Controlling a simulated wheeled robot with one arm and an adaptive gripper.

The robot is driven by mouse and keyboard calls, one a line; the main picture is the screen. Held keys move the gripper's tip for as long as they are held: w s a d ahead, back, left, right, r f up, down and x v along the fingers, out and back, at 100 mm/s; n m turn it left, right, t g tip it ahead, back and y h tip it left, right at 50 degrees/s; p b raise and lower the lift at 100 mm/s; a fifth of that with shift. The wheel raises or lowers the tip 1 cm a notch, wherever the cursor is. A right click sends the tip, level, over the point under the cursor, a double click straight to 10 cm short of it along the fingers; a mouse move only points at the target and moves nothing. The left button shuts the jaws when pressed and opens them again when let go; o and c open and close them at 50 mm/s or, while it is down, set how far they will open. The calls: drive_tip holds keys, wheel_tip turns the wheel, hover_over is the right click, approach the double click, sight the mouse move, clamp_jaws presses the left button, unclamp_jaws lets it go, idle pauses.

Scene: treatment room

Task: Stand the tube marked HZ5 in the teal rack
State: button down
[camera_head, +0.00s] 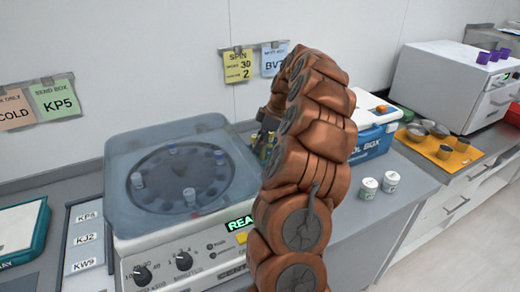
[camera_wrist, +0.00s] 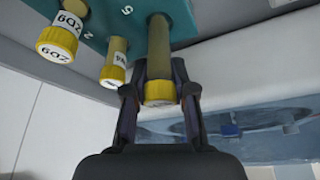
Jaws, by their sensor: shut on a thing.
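In the wrist view my gripper (camera_wrist: 160,84) is shut on a yellow-capped tube (camera_wrist: 158,45), with the fingers on either side near the cap. No label shows on this tube, so I cannot read whether it is HZ5. Its far end meets the teal rack (camera_wrist: 115,12); I cannot tell how deep it sits. Two other yellow-capped tubes stand in the rack: one marked ZD9 (camera_wrist: 62,32) and one with a partly readable label (camera_wrist: 116,58). In the head view my gripper (camera_head: 267,125) is partly hidden behind my arm, which hides most of the rack area.
A centrifuge (camera_head: 175,180) with a clear lid stands left of my arm. A blue and white cool box (camera_head: 372,138) and two small white jars (camera_head: 380,184) stand to the right. A label card (camera_head: 88,240) and another teal-edged box (camera_head: 40,240) lie at left.

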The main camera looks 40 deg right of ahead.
drive_tip(key=shift+f+p, duration=0.4)
drive_tip(key=shift+f, duration=1.2)
drive_tip(key=shift+f, duration=0.15)
drive_tip(key=c, duration=0.9)
unclamp_jaws()
drive_tip(key=shift+s, duration=0.1)
drive_tip(key=shift+c, duration=0.2)
drive_tip(key=shift+r, duration=0.3)
drive_tip(key=shift+d+r, duration=0.2)
drive_tip(key=shift+r, duration=0.05)
drive_tip(key=b+v, duration=0.2)
drive_tip(key=v, duration=0.9)
drive_tip(key=shift+s+b, duration=0.15)
drive_tip(key=shift+b, duration=0.15)
drive_tip(key=shift+r, duration=0.1)
